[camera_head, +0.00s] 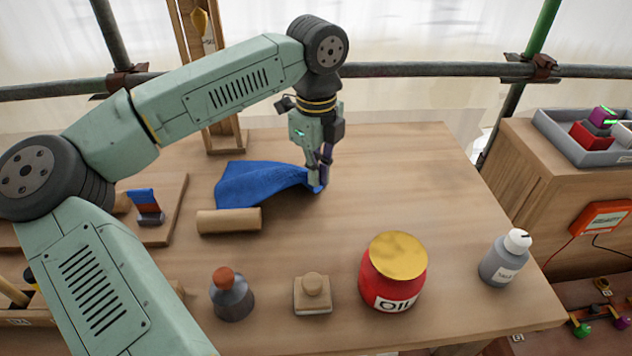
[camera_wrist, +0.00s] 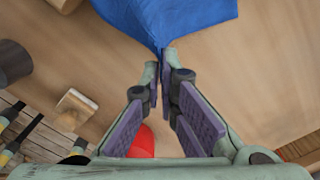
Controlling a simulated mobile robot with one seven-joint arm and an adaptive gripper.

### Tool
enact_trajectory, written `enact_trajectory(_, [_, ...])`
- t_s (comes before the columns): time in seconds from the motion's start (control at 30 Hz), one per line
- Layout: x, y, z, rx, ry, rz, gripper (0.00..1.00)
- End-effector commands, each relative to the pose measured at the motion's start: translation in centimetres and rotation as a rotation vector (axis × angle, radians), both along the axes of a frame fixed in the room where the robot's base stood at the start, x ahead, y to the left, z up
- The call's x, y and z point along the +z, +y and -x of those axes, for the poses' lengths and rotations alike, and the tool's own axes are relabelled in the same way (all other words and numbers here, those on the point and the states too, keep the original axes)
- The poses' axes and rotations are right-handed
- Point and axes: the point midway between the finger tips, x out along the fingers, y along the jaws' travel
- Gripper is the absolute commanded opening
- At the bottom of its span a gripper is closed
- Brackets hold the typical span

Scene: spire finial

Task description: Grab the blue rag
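The blue rag (camera_head: 255,182) lies crumpled on the wooden table (camera_head: 410,180), left of my gripper (camera_head: 320,178). Its right end rises to a point at my fingertips. In the wrist view the rag (camera_wrist: 170,18) fills the top middle and narrows to a corner between the fingertips (camera_wrist: 161,75). My gripper points down near the tabletop, its fingers closed together on that corner. The part of the rag between the fingers is mostly hidden.
A wooden cylinder (camera_head: 229,220) lies in front of the rag. A red oil jar (camera_head: 393,275), a grey bottle (camera_head: 503,258), a small wooden block (camera_head: 312,294) and a dark flask (camera_head: 231,296) stand along the near side. The table right of my gripper is clear.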

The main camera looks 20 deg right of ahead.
Motion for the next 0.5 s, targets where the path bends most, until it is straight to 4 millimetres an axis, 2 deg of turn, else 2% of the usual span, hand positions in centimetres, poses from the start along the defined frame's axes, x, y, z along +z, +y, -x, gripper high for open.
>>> enact_trajectory(0.03, [1.7,0.0,0.0,0.001,-0.004,0.0,0.0])
enact_trajectory(0.2, [3.7,0.0,0.0,0.0,-0.003,0.001,0.0])
enact_trajectory(0.5, [3.8,-0.1,0.0,-0.001,-0.002,0.002,0.0])
